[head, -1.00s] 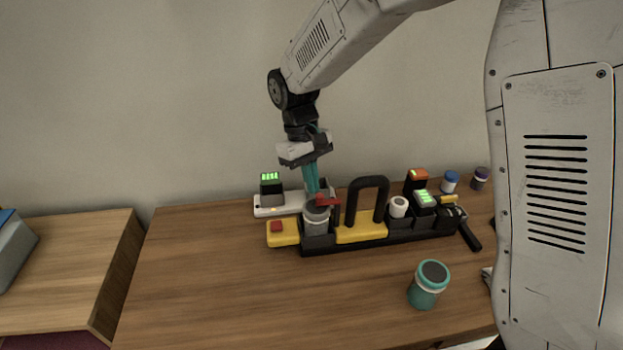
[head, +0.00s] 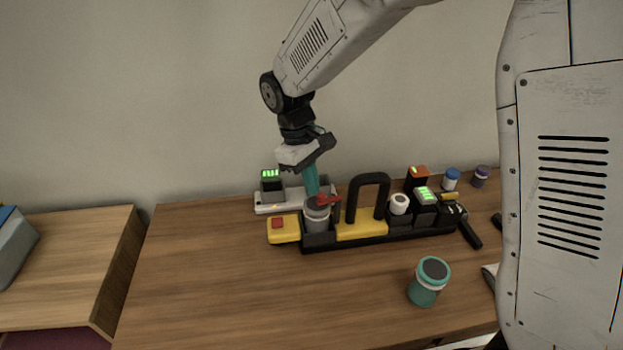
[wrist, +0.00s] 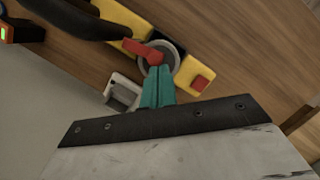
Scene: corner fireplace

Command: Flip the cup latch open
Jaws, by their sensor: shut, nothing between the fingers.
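The grey cup (head: 316,217) stands upright in the left part of the black and yellow caddy. Its red latch (head: 330,199) lies across the top and sticks out to the right. In the wrist view the red latch (wrist: 140,48) crosses the round cup top (wrist: 170,57). My gripper (head: 313,193) points down at the rear edge of the cup, its teal fingers together and empty. In the wrist view the fingertips (wrist: 158,69) are right by the latch's pivot end; I cannot tell whether they touch it. The fingers hide part of the cup rim.
A black handle (head: 368,180) rises just right of the cup. A yellow block with a red button (head: 277,223) is at the left. A white charger base (head: 267,207) stands behind. A teal jar (head: 427,283) stands in front; the table's front left is clear.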

